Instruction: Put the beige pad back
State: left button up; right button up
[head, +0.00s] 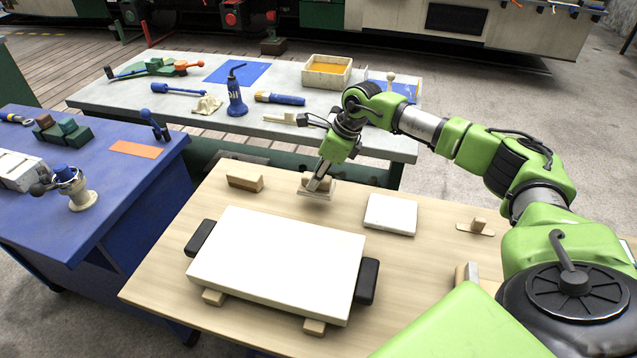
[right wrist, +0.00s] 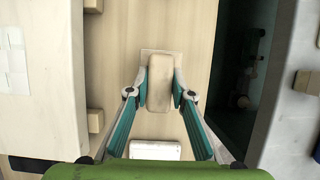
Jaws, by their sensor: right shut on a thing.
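The beige pad (head: 317,192), a flat pale plate with a block-shaped grip on top, is at the far edge of the wooden table (head: 420,265). My right gripper (head: 317,183) comes down on it from above and is shut on its grip. In the right wrist view the grip (right wrist: 160,85) sits between the two fingertips, with the thin plate under it. I cannot tell whether the plate touches the table or hangs just above it. My left gripper is not in view.
A large white slab (head: 280,262) rests on wooden supports in front of the pad. A wooden block (head: 245,177) lies left of the pad, a white tile (head: 391,214) right. A small float (head: 476,228) lies farther right. A grey bench (head: 180,92) with tools stands behind.

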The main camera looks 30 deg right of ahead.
aim_at(319, 187)
jog(key=shift+w+d+f+p, duration=0.1)
jog(key=shift+d+f+p, duration=0.1)
jog(key=shift+f, duration=0.5)
jog(key=shift+w+d+f+p, duration=0.1)
jog(key=shift+w+d+f, duration=0.05)
jog(key=shift+f, duration=0.55)
jog(key=shift+w+d+f+p, duration=0.1)
jog(key=shift+d+f, duration=0.1)
jog(key=shift+f, duration=0.5)
jog(key=shift+f, duration=0.1)
jog(key=o, duration=1)
jog(key=shift+c, duration=0.2)
